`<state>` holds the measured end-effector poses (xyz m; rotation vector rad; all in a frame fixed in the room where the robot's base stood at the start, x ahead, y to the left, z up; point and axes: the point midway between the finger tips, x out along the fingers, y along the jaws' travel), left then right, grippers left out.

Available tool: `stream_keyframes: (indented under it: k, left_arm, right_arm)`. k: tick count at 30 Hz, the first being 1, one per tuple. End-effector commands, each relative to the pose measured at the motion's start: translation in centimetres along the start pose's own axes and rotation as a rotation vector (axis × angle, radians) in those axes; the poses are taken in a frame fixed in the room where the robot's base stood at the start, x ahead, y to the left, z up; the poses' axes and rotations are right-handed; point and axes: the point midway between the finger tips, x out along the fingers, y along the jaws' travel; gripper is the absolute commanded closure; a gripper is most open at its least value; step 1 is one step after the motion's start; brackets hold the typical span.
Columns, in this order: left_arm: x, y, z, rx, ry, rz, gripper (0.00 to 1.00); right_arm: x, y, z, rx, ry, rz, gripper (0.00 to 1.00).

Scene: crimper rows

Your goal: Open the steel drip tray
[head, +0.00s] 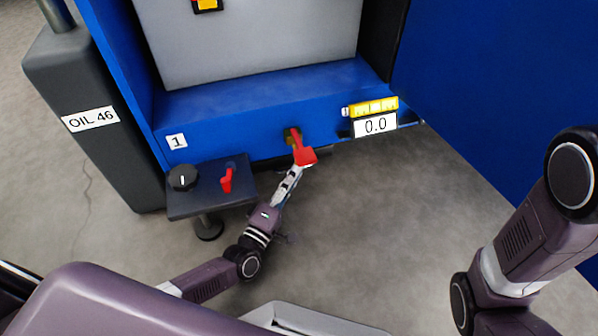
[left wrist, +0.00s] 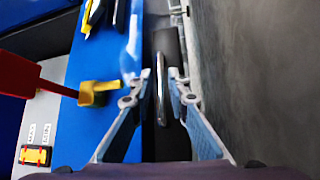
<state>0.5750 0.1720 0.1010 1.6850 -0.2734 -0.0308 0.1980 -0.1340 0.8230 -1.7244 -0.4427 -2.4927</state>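The front of the steel drip tray shows in the left wrist view as a dark strip (left wrist: 166,42) along the blue machine's lower edge, with a shiny bar handle (left wrist: 160,90) on it. My left gripper (left wrist: 157,55) is open, one finger on each side of that handle. I cannot tell whether either finger touches it. In the head view my left gripper (head: 296,170) is low at the machine's front, its tips partly hidden by a red lever (head: 304,155). The tray is mostly hidden there. My right gripper is out of view.
The red lever on its brass valve (left wrist: 97,90) is close beside my left gripper. A small dark table (head: 212,196) with a black knob and red switch stands left. An OIL 46 drum (head: 95,150) is further left. A blue panel (head: 490,80) stands right. The floor in front is clear.

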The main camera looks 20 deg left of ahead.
Motion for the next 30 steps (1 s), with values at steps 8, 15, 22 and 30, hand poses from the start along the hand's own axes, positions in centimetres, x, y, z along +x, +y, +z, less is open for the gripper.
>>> stream_keyframes:
  k: [8,15,22,30]
  left_arm:
    - [2.7,-0.1,0.0,0.002,0.0,0.0,0.84]
    - [2.9,0.0,0.0,0.002,0.0,-0.001,0.84]
    - [2.8,0.0,0.0,0.002,0.0,-0.001,1.0]
    - [2.8,0.0,0.0,0.002,0.0,-0.001,1.0]
  right_arm:
    - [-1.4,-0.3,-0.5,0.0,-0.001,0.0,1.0]
    - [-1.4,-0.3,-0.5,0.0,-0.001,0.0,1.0]
    - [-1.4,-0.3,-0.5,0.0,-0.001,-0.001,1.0]
    - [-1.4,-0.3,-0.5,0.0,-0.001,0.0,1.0]
